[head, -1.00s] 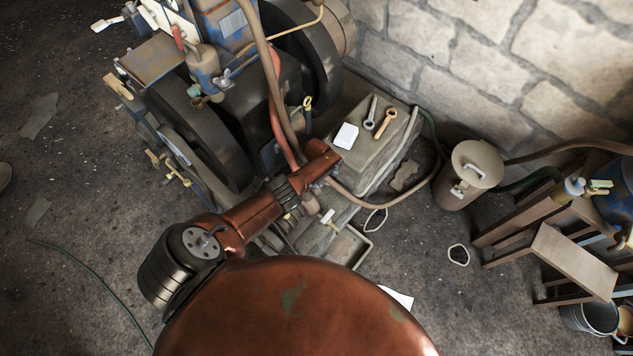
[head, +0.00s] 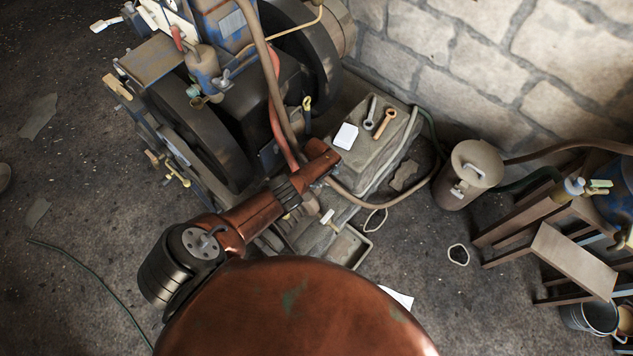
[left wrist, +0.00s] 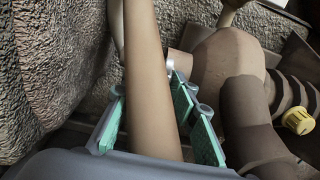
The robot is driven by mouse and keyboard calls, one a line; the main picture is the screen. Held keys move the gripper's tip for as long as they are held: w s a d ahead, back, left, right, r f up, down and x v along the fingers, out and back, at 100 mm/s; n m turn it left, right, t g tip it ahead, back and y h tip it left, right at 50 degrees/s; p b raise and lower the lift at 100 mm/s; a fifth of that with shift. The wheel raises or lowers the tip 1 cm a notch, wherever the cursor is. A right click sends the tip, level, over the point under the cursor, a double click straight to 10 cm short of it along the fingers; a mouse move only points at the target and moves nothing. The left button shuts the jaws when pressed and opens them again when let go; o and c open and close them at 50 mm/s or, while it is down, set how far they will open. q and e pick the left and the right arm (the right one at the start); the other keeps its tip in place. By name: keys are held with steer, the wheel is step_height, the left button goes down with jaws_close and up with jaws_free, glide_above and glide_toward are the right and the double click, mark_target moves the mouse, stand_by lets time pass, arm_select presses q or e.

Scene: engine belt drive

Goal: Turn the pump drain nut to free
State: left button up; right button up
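My left arm (head: 262,212) reaches over the machine's lower right side in the head view and hides its own gripper there. In the left wrist view my left gripper (left wrist: 160,100) has green-padded fingers standing apart. A thick brown hose (left wrist: 150,60) crosses between or in front of them; I cannot tell whether they touch it. A small silver part shows by the right finger. I cannot pick out the drain nut for certain. My right gripper is not in view.
The engine (head: 230,125) with its dark flywheels fills the upper left. Wrenches (head: 385,122) and a white card (head: 346,136) lie on the stone block. A lidded can (head: 470,175) and a wooden stand (head: 575,260) are at right. A rough wall is close left in the wrist view.

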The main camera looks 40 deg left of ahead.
arm_select(q)
steer(key=shift+s+f, duration=0.1)
steer(key=shift+s, duration=0.25)
steer(key=shift+d, duration=0.1)
steer(key=shift+d+r, duration=0.1)
steer(key=shift+r, duration=1.1)
steer(key=shift+w+a+r, duration=0.1)
steer(key=shift+w+r, duration=0.05)
steer(key=shift+r, duration=1.3)
steer(key=shift+w+a+r, duration=0.1)
steer(key=shift+w+r, duration=0.05)
steer(key=shift+r, duration=1.3)
